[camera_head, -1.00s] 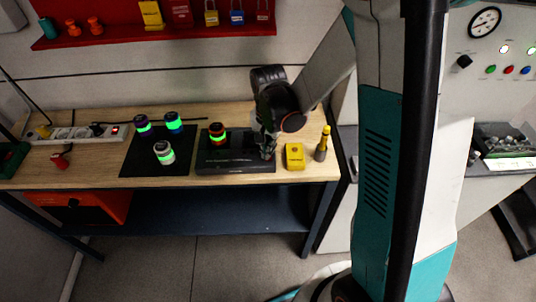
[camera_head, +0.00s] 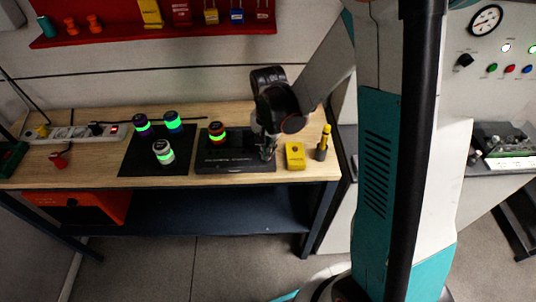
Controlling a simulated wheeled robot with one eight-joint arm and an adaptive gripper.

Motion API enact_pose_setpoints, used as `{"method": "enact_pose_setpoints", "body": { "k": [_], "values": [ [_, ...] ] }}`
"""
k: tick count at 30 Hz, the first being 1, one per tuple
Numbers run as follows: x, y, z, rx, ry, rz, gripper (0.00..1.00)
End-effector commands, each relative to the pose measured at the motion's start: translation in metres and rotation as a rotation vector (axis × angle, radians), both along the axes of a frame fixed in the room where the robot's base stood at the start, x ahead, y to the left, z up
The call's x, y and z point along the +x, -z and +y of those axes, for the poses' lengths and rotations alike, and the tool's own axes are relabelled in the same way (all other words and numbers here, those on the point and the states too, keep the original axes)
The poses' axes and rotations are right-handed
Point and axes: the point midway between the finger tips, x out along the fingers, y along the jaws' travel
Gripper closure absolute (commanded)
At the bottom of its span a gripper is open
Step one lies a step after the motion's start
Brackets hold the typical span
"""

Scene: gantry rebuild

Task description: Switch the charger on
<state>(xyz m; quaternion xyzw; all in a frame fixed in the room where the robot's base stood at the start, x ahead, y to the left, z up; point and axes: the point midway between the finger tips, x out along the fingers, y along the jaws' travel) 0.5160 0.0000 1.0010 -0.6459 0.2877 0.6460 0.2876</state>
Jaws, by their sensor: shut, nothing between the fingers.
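The charger (camera_head: 222,162) is a flat dark box near the front of the wooden bench, right of the black mat. A red-topped canister (camera_head: 217,133) with a green glowing band stands on its left part. My gripper (camera_head: 267,155) is shut and empty, pointing down over the charger's right end. Its fingertips are at or just above the charger's surface; I cannot tell whether they touch it. The gripper and wrist hide that end, and I cannot make out a switch there.
A black mat (camera_head: 131,165) holds three canisters with glowing bands. A yellow box (camera_head: 295,155) and a yellow-topped tool in a dark holder (camera_head: 322,144) stand close to the gripper's right. A power strip (camera_head: 75,133) lies at the left. A red tool shelf (camera_head: 190,31) hangs behind.

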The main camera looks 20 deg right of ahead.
Motion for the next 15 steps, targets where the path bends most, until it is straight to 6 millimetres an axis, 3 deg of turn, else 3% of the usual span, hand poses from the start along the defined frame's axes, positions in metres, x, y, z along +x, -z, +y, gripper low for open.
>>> {"method": "enact_pose_setpoints", "body": {
  "k": [15],
  "values": [
    [0.0000, 0.0077, 0.0000, 0.000, 0.000, 0.000, 1.00]
  ]
}}
